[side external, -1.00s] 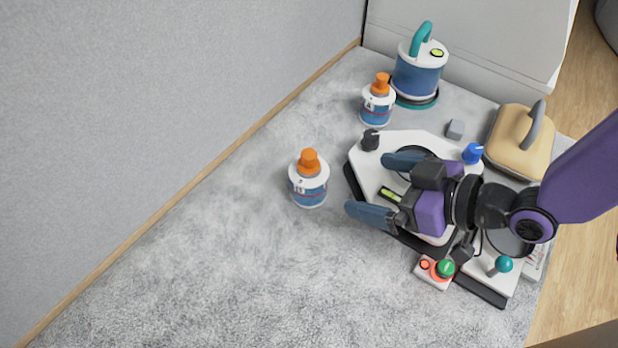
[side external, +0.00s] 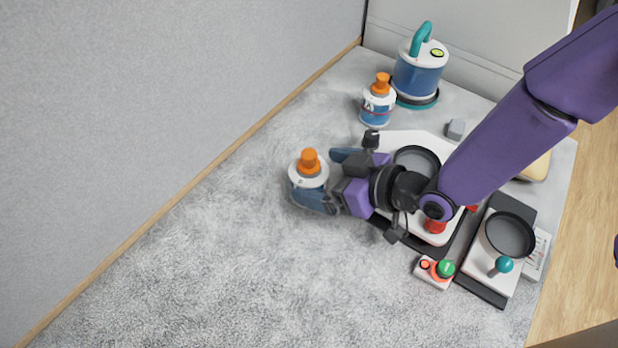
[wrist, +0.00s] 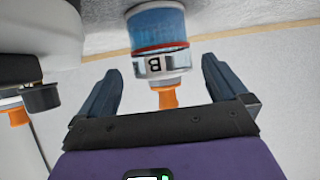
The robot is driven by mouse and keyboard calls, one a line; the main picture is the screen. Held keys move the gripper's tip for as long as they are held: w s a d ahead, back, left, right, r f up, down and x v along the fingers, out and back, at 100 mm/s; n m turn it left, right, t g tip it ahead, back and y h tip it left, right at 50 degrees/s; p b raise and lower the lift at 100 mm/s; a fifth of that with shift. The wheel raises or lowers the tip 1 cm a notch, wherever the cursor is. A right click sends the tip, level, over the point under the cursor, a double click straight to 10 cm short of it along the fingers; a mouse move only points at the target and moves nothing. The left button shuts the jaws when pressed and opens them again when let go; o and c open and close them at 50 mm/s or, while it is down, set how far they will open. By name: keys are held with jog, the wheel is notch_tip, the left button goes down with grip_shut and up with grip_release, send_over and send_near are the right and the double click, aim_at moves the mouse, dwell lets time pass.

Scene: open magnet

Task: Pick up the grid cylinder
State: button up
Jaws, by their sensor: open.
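A small blue and white cylinder with an orange knob (side external: 309,161) stands on the grey carpet. In the wrist view this cylinder (wrist: 158,38) appears upside down, marked B, with a faint grid on its blue part. My gripper (side external: 320,180) is open and low beside it. In the wrist view the fingers (wrist: 162,70) lie to either side of the cylinder with gaps at both sides. One finger partly hides its lower body in the side view. A similar cylinder marked A (side external: 377,104) stands farther back.
A white device with a round black dish (side external: 417,160) lies under my arm. A larger blue canister with a teal handle (side external: 418,75) stands at the back. A red and green button box (side external: 435,272) and a second dish unit (side external: 509,236) are at right. Front-left carpet is clear.

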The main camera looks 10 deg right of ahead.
jog(key=shift+x, duration=2.75)
jog(key=shift+a+r, duration=0.1)
jog(key=shift+r, duration=0.05)
jog(key=c, duration=1.2)
